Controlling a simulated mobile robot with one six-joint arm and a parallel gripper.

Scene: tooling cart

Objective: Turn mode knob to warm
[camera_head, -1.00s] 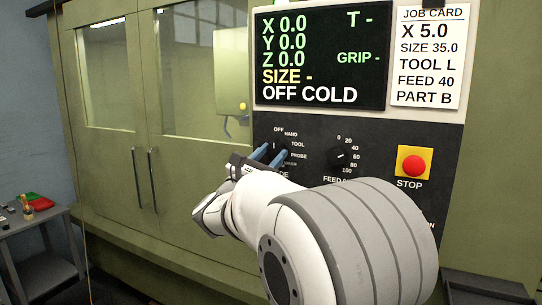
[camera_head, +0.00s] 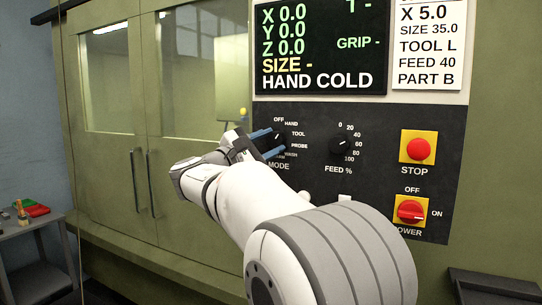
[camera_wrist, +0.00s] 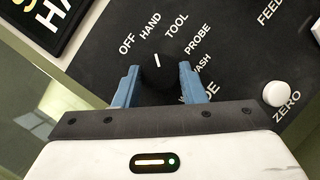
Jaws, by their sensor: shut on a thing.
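The black mode knob (camera_head: 279,139) is on the machine's control panel, with labels OFF, HAND, TOOL, PROBE and WASH around it. A last label at the lower end is mostly covered. My gripper (camera_head: 271,144) is shut on the knob, its blue fingers on either side of it. In the wrist view the knob (camera_wrist: 155,80) sits between the fingertips (camera_wrist: 159,70), its white mark pointing up near HAND and TOOL. The display (camera_head: 320,45) reads HAND COLD.
The feed knob (camera_head: 343,146) is just right of the mode knob. The red stop button (camera_head: 417,149) and red power switch (camera_head: 410,211) are further right. A white zero button (camera_wrist: 276,94) is near my gripper. Door handles (camera_head: 153,185) are at left.

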